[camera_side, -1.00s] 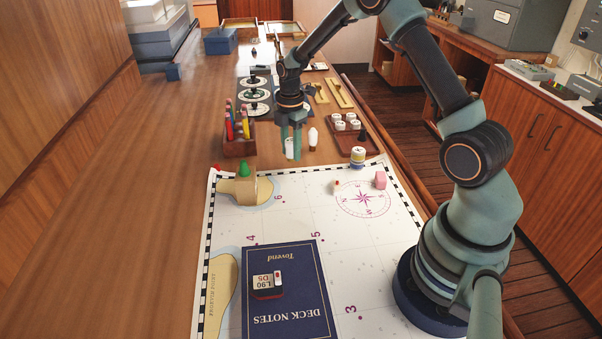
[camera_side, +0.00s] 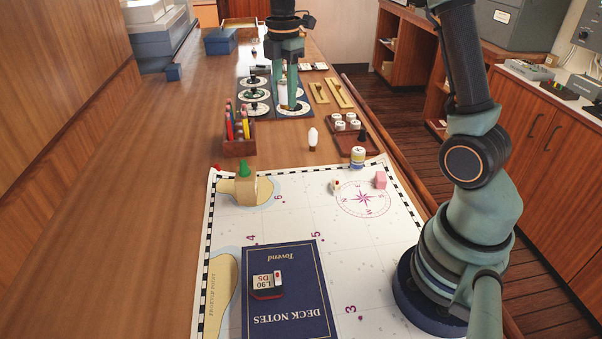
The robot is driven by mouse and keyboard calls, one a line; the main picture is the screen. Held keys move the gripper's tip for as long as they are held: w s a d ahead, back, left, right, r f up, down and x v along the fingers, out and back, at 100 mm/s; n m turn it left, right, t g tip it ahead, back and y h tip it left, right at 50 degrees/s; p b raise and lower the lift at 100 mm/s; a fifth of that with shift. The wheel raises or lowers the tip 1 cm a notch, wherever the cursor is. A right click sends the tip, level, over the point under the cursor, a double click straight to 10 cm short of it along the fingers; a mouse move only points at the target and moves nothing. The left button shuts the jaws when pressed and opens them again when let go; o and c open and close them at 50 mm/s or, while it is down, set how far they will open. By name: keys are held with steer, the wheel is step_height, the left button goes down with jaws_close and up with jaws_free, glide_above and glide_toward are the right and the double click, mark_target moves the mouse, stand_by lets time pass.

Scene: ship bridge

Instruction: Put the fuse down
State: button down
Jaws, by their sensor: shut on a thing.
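My gripper (camera_side: 286,98) is shut on the fuse (camera_side: 284,93), a slim white piece held upright between the fingers. It is at the far part of the desk, in front of or over the right dark blue board with white discs (camera_side: 302,108). The fingers hide part of the fuse and of the board. I cannot tell whether the fuse's lower end touches anything.
A left board with several white discs (camera_side: 255,96) lies beside it. A wooden pen holder (camera_side: 239,146), a white bulb-shaped piece (camera_side: 313,138) and a brown tray with white pieces (camera_side: 350,137) stand nearer. The chart (camera_side: 290,220) covers the near desk.

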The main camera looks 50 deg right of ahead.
glide_above(293, 223)
steer(key=f, duration=0.1)
step_height(293, 223, down, 19)
steer(key=shift+d+f, duration=0.1)
steer(key=shift+f, duration=0.1)
steer(key=shift+f, duration=0.1)
stand_by(0.4)
steer(key=c, duration=0.5)
jaws_free()
